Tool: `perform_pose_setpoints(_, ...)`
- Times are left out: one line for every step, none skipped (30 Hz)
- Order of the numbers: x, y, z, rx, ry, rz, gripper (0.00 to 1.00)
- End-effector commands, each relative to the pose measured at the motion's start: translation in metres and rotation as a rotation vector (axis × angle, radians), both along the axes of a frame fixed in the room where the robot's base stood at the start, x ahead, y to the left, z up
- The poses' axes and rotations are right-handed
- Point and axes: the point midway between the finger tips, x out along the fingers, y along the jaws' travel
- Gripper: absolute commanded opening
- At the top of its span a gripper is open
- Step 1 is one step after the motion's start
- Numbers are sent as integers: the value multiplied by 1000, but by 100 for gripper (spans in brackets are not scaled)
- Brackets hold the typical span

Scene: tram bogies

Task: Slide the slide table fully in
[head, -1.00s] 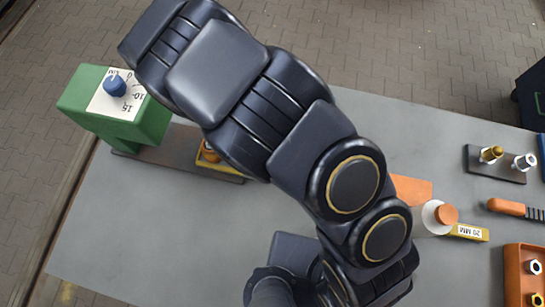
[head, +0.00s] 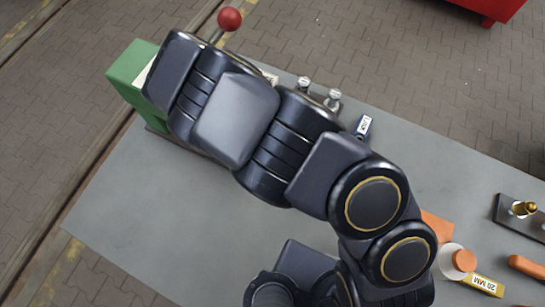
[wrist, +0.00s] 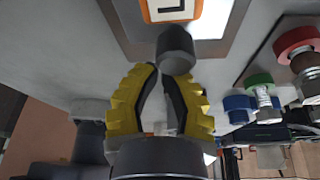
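A green block (head: 128,72) stands at the upper left of the bench in the head view, partly behind my arm. I cannot make out the slide table for certain; my arm covers the area beside the green block. My gripper (wrist: 161,72) has yellow ribbed fingers with dark pads. Their tips are close together with nothing seen between them. Whether they touch the knob is unclear. My gripper is hidden in the head view.
A red ball-topped lever (head: 229,20) rises behind my arm. A yellow 20 MM block (head: 483,285) is at lower right. The bench (head: 130,210) is clear at lower left.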

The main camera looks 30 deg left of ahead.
Motion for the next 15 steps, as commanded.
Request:
perform_pose_setpoints(0,0,0,0,1,0,0)
perform_pose_setpoints(0,0,0,-1,1,-1,0)
perform_pose_setpoints(0,0,0,-1,1,-1,0)
perform_pose_setpoints(0,0,0,-1,1,-1,0)
perform_pose_setpoints(0,0,0,-1,1,-1,0)
perform_pose_setpoints(0,0,0,-1,1,-1,0)
perform_pose_setpoints(0,0,0,-2,1,-1,0)
perform_pose_setpoints(0,0,0,-2,1,-1,0)
perform_pose_setpoints(0,0,0,-2,1,-1,0)
perform_pose_setpoints(0,0,0,-2,1,-1,0)
perform_pose_setpoints(0,0,1,-2,1,-1,0)
perform_pose_setpoints(0,0,3,-1,0,-1,0)
perform_pose_setpoints(0,0,5,-1,0,-1,0)
perform_pose_setpoints(0,0,8,-1,-1,-2,0)
perform_pose_setpoints(1,0,13,0,-2,-2,0)
